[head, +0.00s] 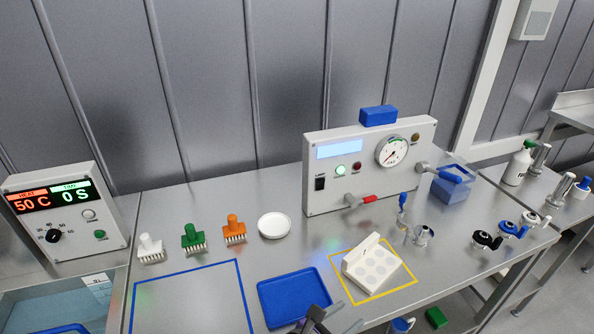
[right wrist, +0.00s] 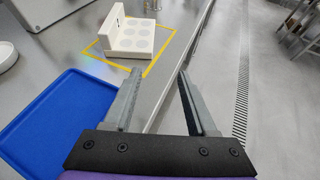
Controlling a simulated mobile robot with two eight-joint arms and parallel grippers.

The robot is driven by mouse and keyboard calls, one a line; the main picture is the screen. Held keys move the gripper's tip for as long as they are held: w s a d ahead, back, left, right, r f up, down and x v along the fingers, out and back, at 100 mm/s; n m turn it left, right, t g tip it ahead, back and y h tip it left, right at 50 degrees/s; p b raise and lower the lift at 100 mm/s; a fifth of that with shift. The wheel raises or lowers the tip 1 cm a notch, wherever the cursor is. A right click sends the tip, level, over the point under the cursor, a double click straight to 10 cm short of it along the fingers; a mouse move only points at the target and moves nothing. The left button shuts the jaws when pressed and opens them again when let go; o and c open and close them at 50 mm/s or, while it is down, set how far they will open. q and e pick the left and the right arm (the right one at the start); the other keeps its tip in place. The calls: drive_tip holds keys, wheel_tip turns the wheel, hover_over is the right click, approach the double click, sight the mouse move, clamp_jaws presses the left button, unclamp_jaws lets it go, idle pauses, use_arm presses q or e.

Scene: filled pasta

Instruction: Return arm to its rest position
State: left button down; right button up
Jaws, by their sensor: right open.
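My right gripper (head: 345,316) is at the bottom of the head view, near the right edge of the blue tray. Its two grey fingers are spread apart with nothing between them, as the right wrist view (right wrist: 160,74) also shows. My left gripper is not in view. The blue tray (head: 292,296) lies empty on the steel table; in the right wrist view (right wrist: 58,122) it is at the left, partly hidden by my gripper. A white mould with round cavities (head: 377,267) sits inside a yellow taped square, beyond my fingers; it also shows in the right wrist view (right wrist: 132,40).
A grey machine (head: 325,180) with a gauge stands at the back. White (head: 150,247), green (head: 193,238) and orange (head: 234,230) stamps and a white dish (head: 274,226) stand left. A blue taped square (head: 185,275) is empty. Several handled tools (head: 486,240) lie right.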

drive_tip(key=s+d+f+m+g+y, duration=0.3)
drive_tip(key=s+d+m+g+y, duration=0.1)
drive_tip(key=d+m, duration=0.4)
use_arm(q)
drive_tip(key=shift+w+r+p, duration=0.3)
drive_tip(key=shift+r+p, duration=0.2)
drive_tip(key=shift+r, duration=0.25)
use_arm(e)
drive_tip(key=s+m+y, duration=0.5)
drive_tip(key=s+m, duration=0.2)
drive_tip(key=m, duration=1.1)
drive_tip(key=shift+a+r+t+y, duration=0.25)
drive_tip(key=shift+a+t+y, duration=0.05)
drive_tip(key=shift+a+y, duration=0.1)
idle(0.8)
